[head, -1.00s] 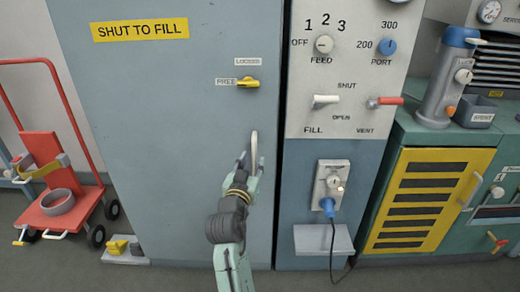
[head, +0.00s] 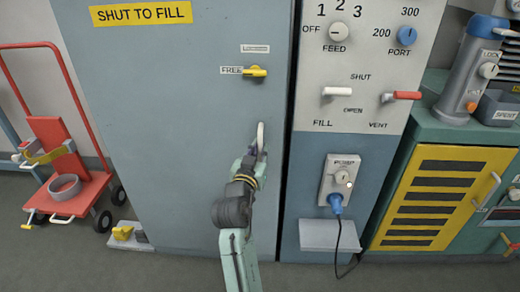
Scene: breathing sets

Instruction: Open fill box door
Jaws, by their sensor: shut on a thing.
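The fill box door (head: 165,130) is a large grey-blue panel with a yellow "SHUT TO FILL" label (head: 140,13). It looks flush with its frame. A pale vertical handle (head: 261,136) stands near its right edge. My gripper (head: 257,151) reaches up from below and is shut on this handle; its fingers hide the handle's lower part. Above it, a yellow latch knob (head: 256,72) lies level, pointing to the left at the "FREE" label (head: 232,70). The upper label is too blurred to read now.
Right of the door is a control panel (head: 365,110) with FEED and PORT knobs and FILL and VENT levers. Below it, a blue plug (head: 335,202) with a hanging cable sits above a small shelf (head: 331,235).

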